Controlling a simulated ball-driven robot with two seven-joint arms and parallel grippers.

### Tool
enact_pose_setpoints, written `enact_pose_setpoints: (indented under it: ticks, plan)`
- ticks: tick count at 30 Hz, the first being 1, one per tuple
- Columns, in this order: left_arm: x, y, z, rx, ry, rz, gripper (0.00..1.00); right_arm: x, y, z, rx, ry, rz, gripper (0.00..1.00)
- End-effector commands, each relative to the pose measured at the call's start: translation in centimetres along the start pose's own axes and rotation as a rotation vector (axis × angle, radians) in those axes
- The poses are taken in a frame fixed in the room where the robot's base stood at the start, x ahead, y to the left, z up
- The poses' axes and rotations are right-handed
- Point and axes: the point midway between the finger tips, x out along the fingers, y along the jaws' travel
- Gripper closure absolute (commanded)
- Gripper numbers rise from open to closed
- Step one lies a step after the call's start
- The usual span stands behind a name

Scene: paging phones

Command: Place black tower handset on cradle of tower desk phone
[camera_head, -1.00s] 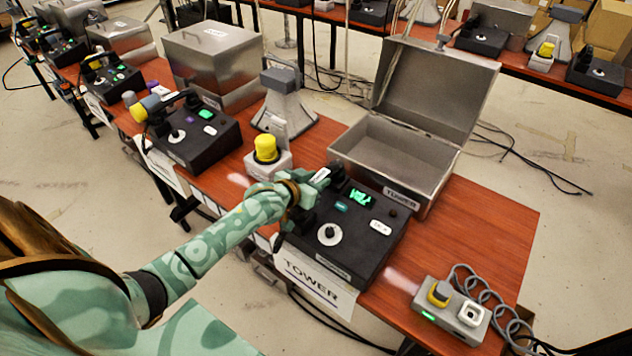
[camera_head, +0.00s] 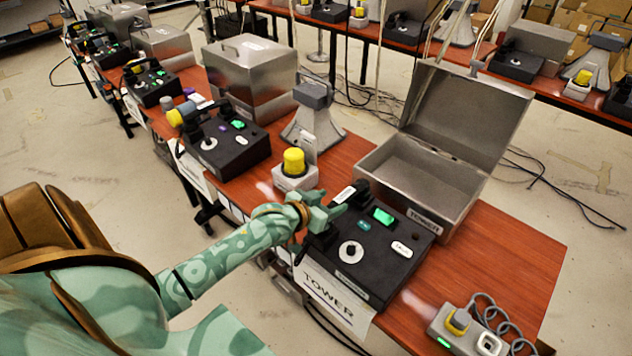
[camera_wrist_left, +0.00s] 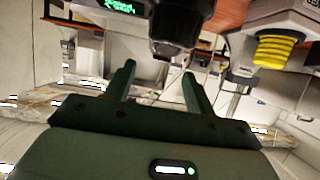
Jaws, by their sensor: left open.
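The tower desk phone (camera_head: 385,262) is a black box with a TOWER sign on its front edge, a dial and a green display. The black tower handset (camera_head: 361,188), with a white label, lies along the left side of the phone, at its cradle. My gripper hides part of it, so full seating is hard to tell. My left gripper (camera_head: 334,209) is open beside the handset's near side. In the left wrist view its open fingers (camera_wrist_left: 158,73) have nothing between them, and a black handset end (camera_wrist_left: 178,25) shows beyond them. My right gripper is not in view.
An open metal TOWER box (camera_head: 420,180) stands behind the phone. A yellow-topped beacon (camera_head: 294,165) and a grey horn speaker (camera_head: 314,120) stand to the left. A grey button box (camera_head: 468,330) with a coiled cord lies at the front right. Bare wood (camera_head: 510,250) is free at right.

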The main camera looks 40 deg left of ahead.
Motion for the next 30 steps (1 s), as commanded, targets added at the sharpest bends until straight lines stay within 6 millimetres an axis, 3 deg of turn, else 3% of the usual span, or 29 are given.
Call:
enact_pose_setpoints:
  ticks: [3,9,20,23,25,28,30]
  plan:
    - [-3.0,0.1,-0.2,-0.002,-0.001,0.001,0.46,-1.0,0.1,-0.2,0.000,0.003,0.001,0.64]
    - [-5.9,0.0,-0.1,-0.001,0.000,0.000,0.46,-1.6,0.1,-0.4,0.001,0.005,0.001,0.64]
    - [-6.4,-0.1,0.6,-0.002,-0.009,-0.004,0.46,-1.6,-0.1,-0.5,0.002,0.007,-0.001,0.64]
    - [-6.0,-0.4,4.5,-0.003,-0.079,-0.027,0.46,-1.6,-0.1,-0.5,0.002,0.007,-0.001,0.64]
    - [-5.8,-0.6,10.0,0.003,-0.176,-0.052,0.46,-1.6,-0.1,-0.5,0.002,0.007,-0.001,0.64]
    - [-7.2,0.2,20.9,0.027,-0.372,-0.078,0.46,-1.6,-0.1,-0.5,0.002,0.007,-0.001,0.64]
    - [-9.7,1.8,28.7,0.055,-0.522,-0.073,0.46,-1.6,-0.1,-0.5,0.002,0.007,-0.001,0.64]
